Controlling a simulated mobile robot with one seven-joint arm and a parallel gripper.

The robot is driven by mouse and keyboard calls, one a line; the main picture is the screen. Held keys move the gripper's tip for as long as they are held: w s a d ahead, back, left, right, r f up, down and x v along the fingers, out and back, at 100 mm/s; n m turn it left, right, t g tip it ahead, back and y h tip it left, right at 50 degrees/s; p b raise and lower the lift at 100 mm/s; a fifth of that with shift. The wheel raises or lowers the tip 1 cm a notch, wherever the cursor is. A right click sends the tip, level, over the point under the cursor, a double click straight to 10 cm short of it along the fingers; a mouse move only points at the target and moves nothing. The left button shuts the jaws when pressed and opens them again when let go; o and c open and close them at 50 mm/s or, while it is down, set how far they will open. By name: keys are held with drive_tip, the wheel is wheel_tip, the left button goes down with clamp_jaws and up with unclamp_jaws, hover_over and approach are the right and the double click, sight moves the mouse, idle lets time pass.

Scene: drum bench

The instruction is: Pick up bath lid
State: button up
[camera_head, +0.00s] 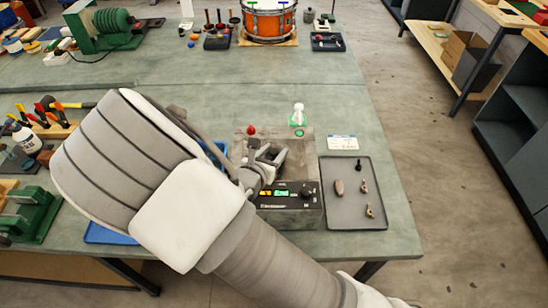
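The bath (298,203) is a grey box with a dark front panel, a lit green and yellow display and knobs. It stands near the front edge of the bench. Its grey top (305,150), which looks like the lid, is partly hidden by my arm and gripper. A small red knob-like piece (251,130) shows at its back left; I cannot tell whether it belongs to the lid. My gripper (270,152) is over the top of the bath, its fingers apart with nothing seen between them. Contact with the lid cannot be made out.
A grey tray (340,217) with several small parts lies right of the bath. A white bottle (298,115) on a green base and a white card (343,142) are behind. A blue tray (105,236) is partly under my arm.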

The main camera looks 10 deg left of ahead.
clamp_jaws()
drive_tip(key=shift+r, duration=0.15)
